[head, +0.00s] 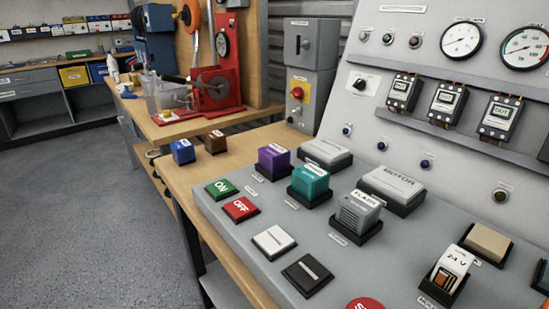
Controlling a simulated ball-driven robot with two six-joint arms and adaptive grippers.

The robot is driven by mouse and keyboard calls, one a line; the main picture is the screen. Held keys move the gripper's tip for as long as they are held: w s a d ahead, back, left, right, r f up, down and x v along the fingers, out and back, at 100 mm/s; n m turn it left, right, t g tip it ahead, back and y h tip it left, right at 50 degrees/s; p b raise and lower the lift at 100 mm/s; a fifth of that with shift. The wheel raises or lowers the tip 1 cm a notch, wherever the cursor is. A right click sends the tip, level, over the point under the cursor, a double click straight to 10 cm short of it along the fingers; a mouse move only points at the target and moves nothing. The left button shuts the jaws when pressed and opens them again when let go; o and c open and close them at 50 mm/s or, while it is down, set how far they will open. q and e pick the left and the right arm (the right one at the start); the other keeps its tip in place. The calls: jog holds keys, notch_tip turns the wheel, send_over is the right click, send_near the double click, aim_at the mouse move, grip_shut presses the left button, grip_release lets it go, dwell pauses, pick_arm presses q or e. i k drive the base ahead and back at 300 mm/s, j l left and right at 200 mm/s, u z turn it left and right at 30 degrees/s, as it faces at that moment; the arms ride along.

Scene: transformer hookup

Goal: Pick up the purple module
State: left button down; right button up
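The purple module (273,159) is a small cube with a pale label on its top. It sits upright in a dark holder at the far left part of the sloped grey console. A teal module (310,182) stands in its own holder just to the right and nearer. Neither my left nor my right gripper shows in the head view. Nothing is seen touching the purple module.
A grey module (358,212), buttons and a MOTOR block (397,183) share the console (223,217). Blue (183,151) and brown (216,142) cubes lie on the wooden bench behind. A grey switch box (311,75) stands behind the purple module. Open floor lies left.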

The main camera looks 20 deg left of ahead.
aim_at(273, 158)
jog(key=k+j+u, duration=0.2)
jog(key=u, duration=0.2)
jog(key=k+j+u, duration=0.15)
jog(key=j+u, duration=0.25)
jog(key=k+j+u, duration=0.1)
jog(key=j+u, duration=0.35)
